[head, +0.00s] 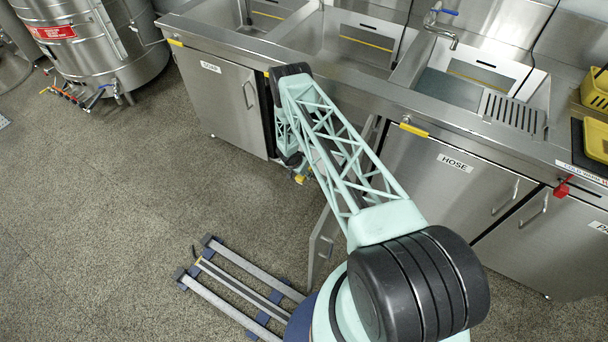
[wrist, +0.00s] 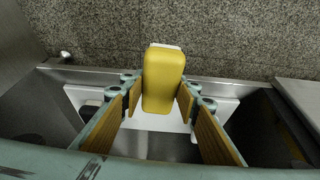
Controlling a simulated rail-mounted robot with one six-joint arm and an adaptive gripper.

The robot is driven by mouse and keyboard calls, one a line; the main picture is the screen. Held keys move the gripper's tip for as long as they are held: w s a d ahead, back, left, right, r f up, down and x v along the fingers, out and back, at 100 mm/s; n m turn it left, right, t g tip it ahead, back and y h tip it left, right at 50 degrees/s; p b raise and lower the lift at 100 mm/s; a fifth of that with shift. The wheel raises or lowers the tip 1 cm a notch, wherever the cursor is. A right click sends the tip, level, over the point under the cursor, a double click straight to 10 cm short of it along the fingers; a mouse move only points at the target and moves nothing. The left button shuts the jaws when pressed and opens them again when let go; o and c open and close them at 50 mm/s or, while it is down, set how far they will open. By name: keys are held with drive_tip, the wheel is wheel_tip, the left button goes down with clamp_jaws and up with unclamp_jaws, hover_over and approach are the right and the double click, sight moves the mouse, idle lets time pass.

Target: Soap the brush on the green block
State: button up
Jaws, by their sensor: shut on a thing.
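My gripper (wrist: 162,98) is shut on a yellow block-shaped thing, which I take to be the brush (wrist: 164,80). A thin white strip shows along its far edge; its bristles are not clear. In the head view my gripper is mostly hidden behind my arm, low in front of the open cabinet under the sinks. A small yellow piece of the brush (head: 301,179) shows there. I cannot see a green block in either view.
An open cabinet door (head: 322,235) stands beside my arm. Sinks (head: 345,42) with a tap (head: 443,27) line the counter above. A yellow basket (head: 596,90) sits at the right. A steel tank (head: 95,45) stands far left. The floor (head: 130,200) at left is clear.

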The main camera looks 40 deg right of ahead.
drive_tip(key=shift+w+r, duration=0.1)
drive_tip(key=shift+c, duration=0.2)
drive_tip(key=w+a+r+n, duration=0.25)
drive_tip(key=a+r, duration=0.25)
drive_tip(key=r, duration=0.7)
drive_tip(key=w+a+r+n+t+y, duration=0.1)
drive_tip(key=w+a+r, duration=0.35)
drive_tip(key=r, duration=0.65)
drive_tip(key=w+a+r+n, duration=0.1)
drive_tip(key=w+a+r, duration=0.35)
drive_tip(key=r, duration=0.75)
drive_tip(key=s+a+r+n, duration=0.2)
drive_tip(key=s+a+r, duration=0.2)
drive_tip(key=a+r, duration=0.3)
drive_tip(key=s+a+r+n+t+y, duration=0.1)
drive_tip(key=s+a+r, duration=0.4)
drive_tip(key=r, duration=1.1)
drive_tip(key=s+a+r+n, duration=0.3)
drive_tip(key=s+a+r, duration=0.2)
drive_tip(key=a+r, duration=0.4)
drive_tip(key=shift+s+a+r+t+y, duration=0.15)
drive_tip(key=shift+a+r+t+y, duration=0.25)
drive_tip(key=shift+r, duration=1.25)
